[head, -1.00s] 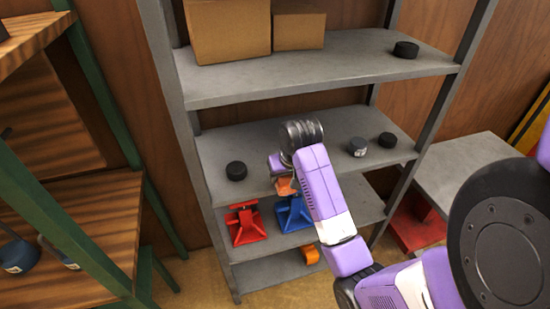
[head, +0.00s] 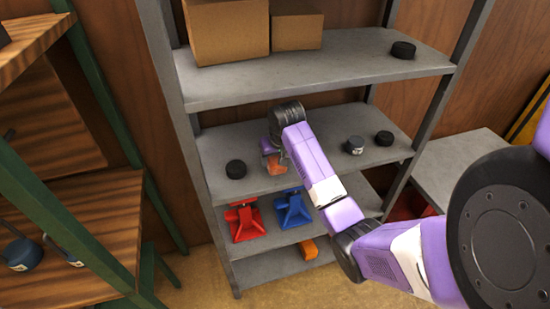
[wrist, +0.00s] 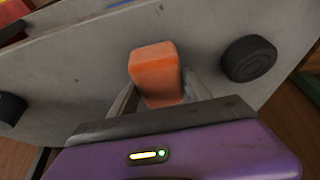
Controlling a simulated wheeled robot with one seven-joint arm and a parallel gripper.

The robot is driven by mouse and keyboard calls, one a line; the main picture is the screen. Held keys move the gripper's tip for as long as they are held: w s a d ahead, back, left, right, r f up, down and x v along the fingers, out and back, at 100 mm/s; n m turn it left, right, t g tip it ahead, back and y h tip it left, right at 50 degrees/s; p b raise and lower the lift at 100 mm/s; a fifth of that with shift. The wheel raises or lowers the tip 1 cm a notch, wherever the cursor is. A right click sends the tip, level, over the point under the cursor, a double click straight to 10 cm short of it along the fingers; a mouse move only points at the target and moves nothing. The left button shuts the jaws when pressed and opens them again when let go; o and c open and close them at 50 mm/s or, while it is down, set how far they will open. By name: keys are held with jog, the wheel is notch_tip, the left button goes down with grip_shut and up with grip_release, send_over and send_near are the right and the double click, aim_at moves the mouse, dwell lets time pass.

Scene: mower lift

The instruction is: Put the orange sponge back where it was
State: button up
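The orange sponge (head: 274,164) is between the fingers of my gripper (head: 268,150), at the middle shelf of the grey rack. In the wrist view the sponge (wrist: 155,72) sticks out past the fingertips, with one finger on each side, and my gripper is shut on it. The grey shelf surface lies behind the sponge. I cannot tell whether the sponge touches the shelf. My forearm hides part of the shelf to the right.
Below stand a red jack (head: 245,221) and a blue jack (head: 293,210). An orange item (head: 309,250) lies on the bottom shelf. Boxes (head: 226,30) stand above.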

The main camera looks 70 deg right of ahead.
jog(key=o, duration=0.3)
jog(key=shift+s+a+r+b, duration=0.15)
jog(key=shift+a+r+b, duration=0.15)
jog(key=shift+r+b, duration=0.2)
jog(key=s+a+b, duration=0.2)
jog(key=s+a, duration=0.6)
jog(key=a, duration=0.1)
jog(key=w+a+f+n+t, duration=0.1)
jog(key=a+f+n+t, duration=0.15)
jog(key=a, duration=0.85)
jog(key=w+a+f+n+t, duration=0.1)
jog(key=w+a+f+t, duration=0.2)
jog(key=a, duration=0.7)
jog(key=s+a+r+n+t+y, duration=0.1)
jog(key=s+a+r+n+t, duration=0.2)
jog(key=s+a, duration=0.65)
jog(key=s+r+n+t+y, duration=0.1)
jog(key=s+r, duration=0.2)
jog(key=s+a+r+n+t, duration=0.1)
jog(key=s+r, duration=0.2)
jog(key=s+a+r+n+t+y, duration=0.1)
jog(key=s+r, duration=0.2)
jog(key=r, duration=0.1)
jog(key=shift+a+t+y, duration=0.25)
jog(key=shift+y, duration=0.05)
